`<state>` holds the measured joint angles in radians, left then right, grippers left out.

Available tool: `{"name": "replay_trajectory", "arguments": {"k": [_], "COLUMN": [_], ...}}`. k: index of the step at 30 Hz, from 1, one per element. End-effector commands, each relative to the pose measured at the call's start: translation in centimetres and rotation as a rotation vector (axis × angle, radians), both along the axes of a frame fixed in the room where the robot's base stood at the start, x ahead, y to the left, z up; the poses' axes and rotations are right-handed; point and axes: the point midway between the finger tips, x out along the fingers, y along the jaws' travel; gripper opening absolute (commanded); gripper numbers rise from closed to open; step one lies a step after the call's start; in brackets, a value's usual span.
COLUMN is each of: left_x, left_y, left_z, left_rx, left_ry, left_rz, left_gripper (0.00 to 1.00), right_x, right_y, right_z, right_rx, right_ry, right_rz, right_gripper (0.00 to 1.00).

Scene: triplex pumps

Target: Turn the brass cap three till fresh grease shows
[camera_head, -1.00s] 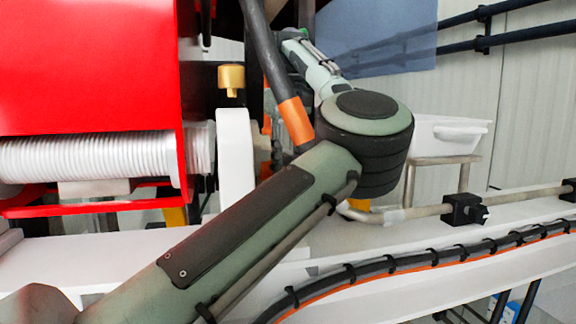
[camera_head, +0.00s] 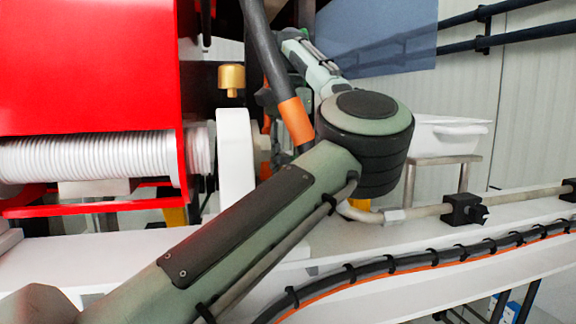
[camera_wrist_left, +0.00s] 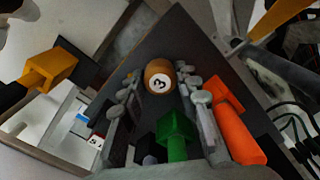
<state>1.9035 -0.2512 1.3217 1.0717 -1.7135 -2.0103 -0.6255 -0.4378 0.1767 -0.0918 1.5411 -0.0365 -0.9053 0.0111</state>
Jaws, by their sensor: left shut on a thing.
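The brass cap three (camera_wrist_left: 159,78) shows its round end with a white disc and a black 3 in the left wrist view. My left gripper (camera_wrist_left: 160,84) has one finger on each side of the cap and is shut on it. I cannot see any fresh grease. In the head view my left arm crosses the middle, and its gripper is mostly hidden behind the arm and a dark hose. A brass cap (camera_head: 231,78) stands upright left of that hose; its number is not visible. My right gripper is in neither current view.
A green block-like part (camera_wrist_left: 177,135) and an orange part (camera_wrist_left: 235,120) lie close to the fingers. A red housing (camera_head: 90,65) with a ribbed silver cylinder (camera_head: 90,158) fills the left. A white tray (camera_head: 448,134) stands on a metal stand at right.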

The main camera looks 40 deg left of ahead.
Motion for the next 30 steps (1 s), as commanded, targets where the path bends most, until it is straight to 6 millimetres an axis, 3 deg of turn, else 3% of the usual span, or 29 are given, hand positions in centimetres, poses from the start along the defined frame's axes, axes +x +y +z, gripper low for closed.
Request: {"name": "replay_trajectory", "arguments": {"k": [15, 30], "left_x": [0.04, 0.04], "left_y": [0.03, 0.03], "left_z": [0.11, 0.11], "left_rx": [0.003, 0.002], "left_ry": [-0.003, -0.003], "left_rz": [-0.409, -0.539], "left_gripper": [0.02, 0.02], "right_x": [-0.01, -0.01], "right_y": [0.00, -0.02], "right_z": [0.01, 0.02], "right_rx": [0.000, 0.000], "right_ry": [0.000, 0.000], "right_rz": [0.000, 0.000], "right_gripper": [0.40, 0.40]}}
